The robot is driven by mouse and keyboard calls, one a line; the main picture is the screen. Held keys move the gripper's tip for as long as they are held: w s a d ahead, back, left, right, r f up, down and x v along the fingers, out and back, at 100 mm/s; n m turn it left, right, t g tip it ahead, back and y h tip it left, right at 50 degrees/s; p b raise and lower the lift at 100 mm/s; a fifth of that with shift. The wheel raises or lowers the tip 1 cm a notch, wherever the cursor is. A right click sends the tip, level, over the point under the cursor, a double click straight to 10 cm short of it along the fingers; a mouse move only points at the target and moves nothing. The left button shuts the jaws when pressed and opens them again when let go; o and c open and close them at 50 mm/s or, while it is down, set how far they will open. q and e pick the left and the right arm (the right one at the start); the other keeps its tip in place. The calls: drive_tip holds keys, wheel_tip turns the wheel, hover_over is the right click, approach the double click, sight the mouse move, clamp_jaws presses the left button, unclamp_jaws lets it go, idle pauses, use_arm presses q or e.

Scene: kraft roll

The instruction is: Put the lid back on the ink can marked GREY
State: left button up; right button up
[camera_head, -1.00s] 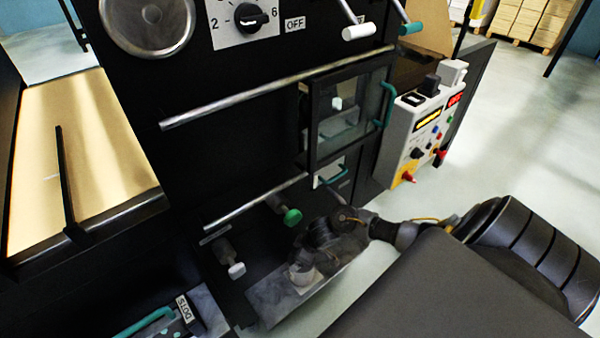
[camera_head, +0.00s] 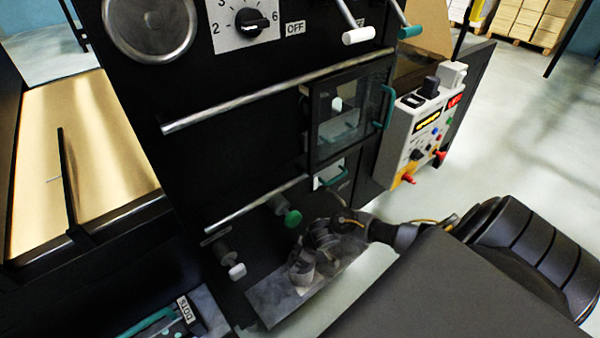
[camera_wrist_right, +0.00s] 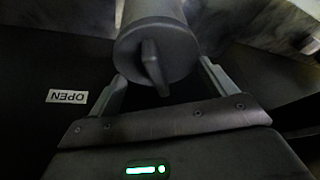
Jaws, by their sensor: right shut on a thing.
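My right gripper (camera_head: 301,278) is low over the grey metal shelf (camera_head: 268,306) at the foot of the black machine. In the right wrist view, my right gripper's fingers (camera_wrist_right: 163,88) are set apart, on either side of a dark grey round lid-like piece (camera_wrist_right: 180,50) with a raised bar across its face. A cylinder shape extends behind this face; I cannot tell where lid ends and can begins, or whether the lid is seated. No GREY mark is readable. In the head view the gripper hides most of the piece. My left gripper is out of view.
The machine front stands close, with a green knob (camera_head: 292,218), a white-tipped knob (camera_head: 237,271) and a metal bar (camera_head: 255,203) near my arm. A control box (camera_head: 418,135) stands right; open floor lies beyond.

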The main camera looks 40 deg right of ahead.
drive_tip(key=o, duration=0.8)
drive_tip(key=shift+o, duration=0.2)
